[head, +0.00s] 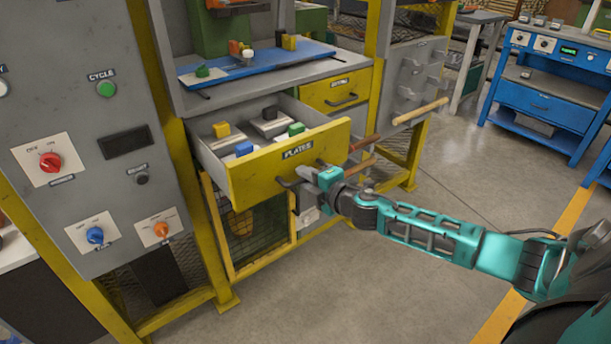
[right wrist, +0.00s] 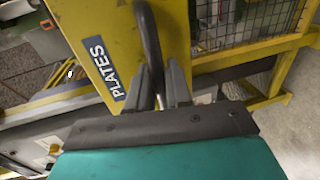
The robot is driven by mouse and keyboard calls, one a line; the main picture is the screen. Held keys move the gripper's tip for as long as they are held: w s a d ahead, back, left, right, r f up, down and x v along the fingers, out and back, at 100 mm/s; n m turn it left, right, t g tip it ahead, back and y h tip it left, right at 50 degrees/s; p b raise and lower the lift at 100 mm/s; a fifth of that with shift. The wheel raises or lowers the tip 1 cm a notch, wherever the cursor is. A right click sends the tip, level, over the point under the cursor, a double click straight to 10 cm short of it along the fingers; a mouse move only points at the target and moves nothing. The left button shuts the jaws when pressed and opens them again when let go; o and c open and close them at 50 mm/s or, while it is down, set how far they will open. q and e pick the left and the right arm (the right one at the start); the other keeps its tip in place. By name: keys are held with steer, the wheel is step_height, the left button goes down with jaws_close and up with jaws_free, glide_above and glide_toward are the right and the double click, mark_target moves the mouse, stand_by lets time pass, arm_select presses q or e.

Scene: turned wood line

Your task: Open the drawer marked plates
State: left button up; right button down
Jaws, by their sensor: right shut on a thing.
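The yellow drawer marked PLATES (head: 254,170) stands pulled out from the machine, and its inside shows. Several plates with yellow, green and blue blocks on them lie in it. My right gripper (head: 307,177) is at the drawer's front and is shut on its dark bar handle. In the right wrist view the handle (right wrist: 149,45) runs between the two fingers (right wrist: 162,90), beside the PLATES label (right wrist: 104,68). My left gripper is not in view.
A closed yellow drawer (head: 335,90) sits behind to the right. Wooden rods (head: 420,111) stick out beside it. A grey control panel (head: 105,120) with knobs stands at the left. The floor (head: 430,180) in front is clear.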

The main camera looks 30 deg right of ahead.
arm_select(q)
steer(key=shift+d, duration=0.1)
arm_select(e)
steer(key=c, duration=1.2)
jaws_free()
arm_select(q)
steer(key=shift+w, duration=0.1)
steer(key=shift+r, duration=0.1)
arm_select(e)
steer(key=shift+s, duration=0.1)
arm_select(q)
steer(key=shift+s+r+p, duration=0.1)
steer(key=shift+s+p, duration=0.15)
steer(key=shift+p, duration=0.25)
arm_select(e)
steer(key=shift+v, duration=6.4)
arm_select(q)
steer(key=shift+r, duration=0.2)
